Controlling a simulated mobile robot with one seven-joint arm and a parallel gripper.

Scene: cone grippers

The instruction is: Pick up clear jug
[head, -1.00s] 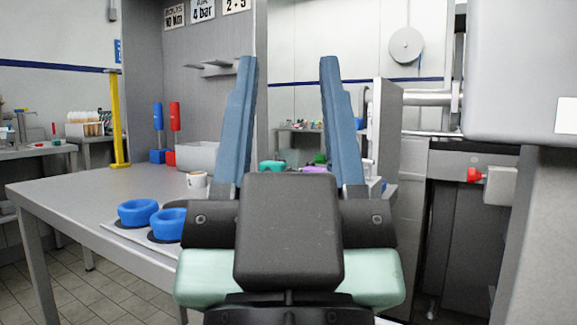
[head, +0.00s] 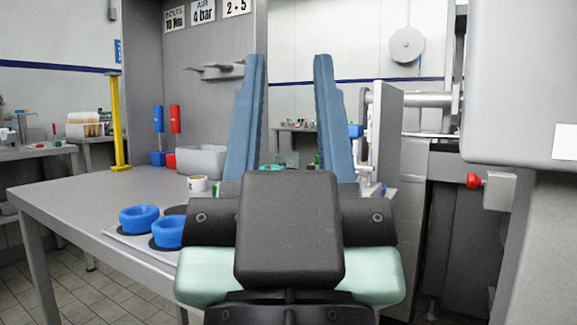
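My gripper (head: 288,62) is open, its two blue-grey fingers standing upright and apart in the middle of the head view. No object is clasped between the fingers. I cannot clearly make out a clear jug. A small, pale, see-through-looking patch shows low between the fingers, but it is too small to identify. The dark gripper body hides the near end of the table there.
A grey table (head: 85,200) on the left holds two blue rings (head: 139,219), a small white cup (head: 198,185), a grey bin (head: 201,160) and a yellow post (head: 117,122). A machine with a red knob (head: 474,181) stands on the right.

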